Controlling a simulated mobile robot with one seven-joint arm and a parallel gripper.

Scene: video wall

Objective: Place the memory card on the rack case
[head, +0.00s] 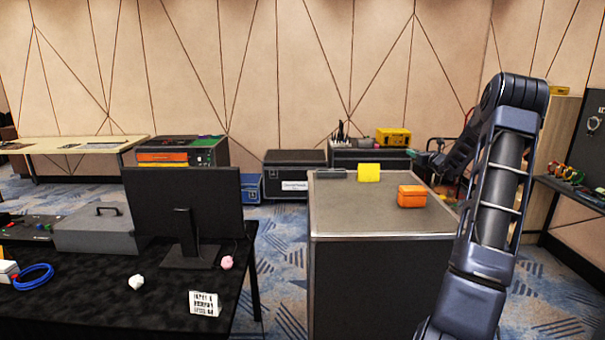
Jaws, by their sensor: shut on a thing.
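My gripper (420,157) is at the end of my arm, at the right back, beyond the grey-topped cabinet. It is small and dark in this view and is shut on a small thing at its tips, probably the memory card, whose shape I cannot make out. A black case (345,156) with a yellow box on it stands just left of my gripper. I cannot tell whether the gripper is over its top or in front of it. Another case (218,156) with orange units in its front stands at the left back. Which one is the rack case is not clear.
The grey-topped cabinet (340,215) holds a yellow block (369,173) and an orange box (411,196). A black labelled case (294,167) stands behind. A black-covered table (100,300) with a monitor (185,205) is at left. Carpet shows between table and cabinet.

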